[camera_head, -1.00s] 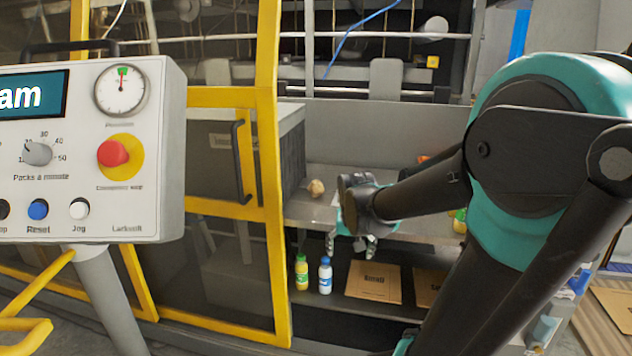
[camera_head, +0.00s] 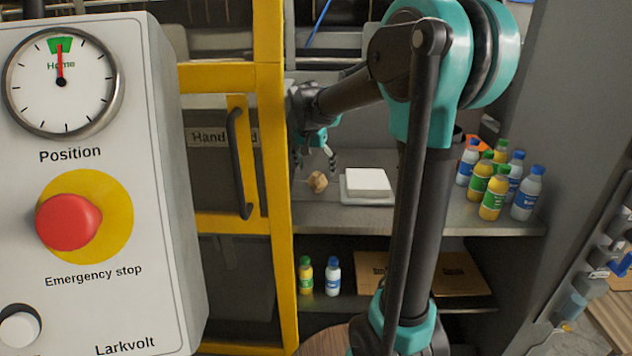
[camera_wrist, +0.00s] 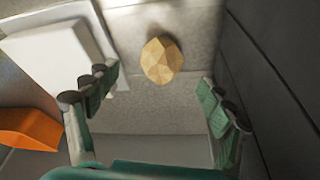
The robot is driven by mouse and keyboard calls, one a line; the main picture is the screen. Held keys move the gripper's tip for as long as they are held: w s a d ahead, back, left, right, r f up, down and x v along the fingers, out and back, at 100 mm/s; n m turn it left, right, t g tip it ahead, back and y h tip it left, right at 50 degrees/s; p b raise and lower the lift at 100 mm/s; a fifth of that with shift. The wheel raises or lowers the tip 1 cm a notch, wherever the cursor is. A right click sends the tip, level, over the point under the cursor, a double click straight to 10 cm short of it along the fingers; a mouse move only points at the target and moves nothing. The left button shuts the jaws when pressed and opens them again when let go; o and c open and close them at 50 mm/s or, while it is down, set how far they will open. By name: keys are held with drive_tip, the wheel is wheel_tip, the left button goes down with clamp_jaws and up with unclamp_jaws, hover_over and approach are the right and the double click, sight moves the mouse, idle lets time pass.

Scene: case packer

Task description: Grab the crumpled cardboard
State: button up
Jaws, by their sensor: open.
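The crumpled cardboard (camera_head: 317,181) is a small tan, faceted lump on the grey upper shelf. It also shows in the wrist view (camera_wrist: 161,60), near the top centre, beyond the fingertips and between their lines. My gripper (camera_head: 315,162) is open and empty, just above and beside the lump in the head view. In the wrist view my gripper (camera_wrist: 160,98) has its fingers spread wide on both sides, with no contact with the lump visible.
A white block on a tray (camera_head: 367,198) lies right of the lump. Several bottles (camera_head: 497,187) stand at the shelf's right end. The yellow door frame (camera_head: 270,160) is close on the left. An orange object (camera_wrist: 28,129) lies at the wrist view's left. Below, bottles (camera_head: 333,277) and flat cardboard (camera_head: 375,272) occupy the lower shelf.

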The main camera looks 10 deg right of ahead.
sight(316, 175)
drive_tip(key=x, duration=0.6)
drive_tip(key=shift+a, duration=0.15)
drive_tip(key=shift+c, duration=0.2)
drive_tip(key=c, duration=1)
